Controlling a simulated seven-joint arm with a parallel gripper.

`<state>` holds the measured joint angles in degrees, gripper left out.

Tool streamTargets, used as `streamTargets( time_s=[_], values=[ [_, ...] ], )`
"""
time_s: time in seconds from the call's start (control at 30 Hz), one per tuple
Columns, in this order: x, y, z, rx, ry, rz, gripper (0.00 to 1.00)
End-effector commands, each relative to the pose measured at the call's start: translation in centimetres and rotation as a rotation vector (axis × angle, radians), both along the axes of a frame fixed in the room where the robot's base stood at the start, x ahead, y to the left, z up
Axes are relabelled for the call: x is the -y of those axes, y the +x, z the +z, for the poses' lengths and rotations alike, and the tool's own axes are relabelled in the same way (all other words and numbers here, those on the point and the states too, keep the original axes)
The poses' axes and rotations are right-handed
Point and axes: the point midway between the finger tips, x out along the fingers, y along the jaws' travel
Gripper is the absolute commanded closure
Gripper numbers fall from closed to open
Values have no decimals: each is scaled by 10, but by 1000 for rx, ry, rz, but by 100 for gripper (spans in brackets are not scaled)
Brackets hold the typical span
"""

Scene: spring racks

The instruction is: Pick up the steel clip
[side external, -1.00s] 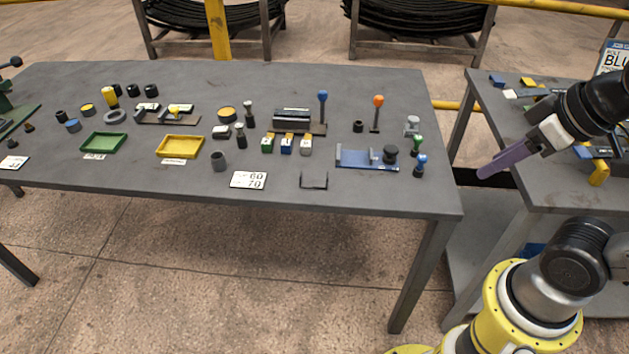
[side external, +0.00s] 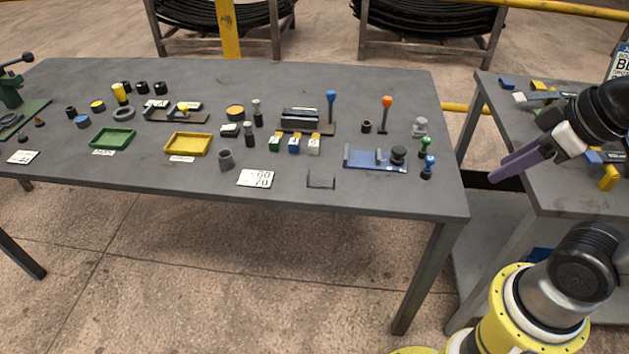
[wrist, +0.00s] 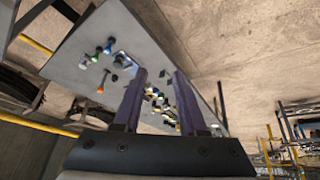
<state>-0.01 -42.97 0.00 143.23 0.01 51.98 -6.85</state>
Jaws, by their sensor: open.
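The steel clip appears to be the thin grey U-shaped piece (side external: 321,182) near the front edge of the main table, right of the white number plate. It stands alone on the grey top. My gripper (side external: 507,168) is well to its right, raised beside the right end of the table. Its two purple fingers are apart with nothing between them. In the wrist view my gripper (wrist: 159,74) is open above a distant, tilted view of the table. I cannot pick out the clip surely there.
A blue fixture (side external: 360,163) with a black knob lies right of the clip. Blue-topped (side external: 331,98) and orange-topped (side external: 386,102) posts stand behind. A number plate (side external: 256,179) and yellow tray (side external: 205,145) lie left. A second table (side external: 560,190) is under my arm.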

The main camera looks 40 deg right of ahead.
Motion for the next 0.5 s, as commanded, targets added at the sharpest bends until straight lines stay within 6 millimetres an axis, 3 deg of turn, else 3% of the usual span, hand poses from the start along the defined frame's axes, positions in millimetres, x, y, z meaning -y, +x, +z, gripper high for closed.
streamTargets(
  time_s=[0.13,0.27,0.37,0.5],
  values=[
    [0,7,22,27,-138,253,59],
    [-1,33,56,35,-287,527,59],
    [-3,62,79,23,-396,745,59],
    [-8,116,102,-10,-533,1063,59]
  ],
)
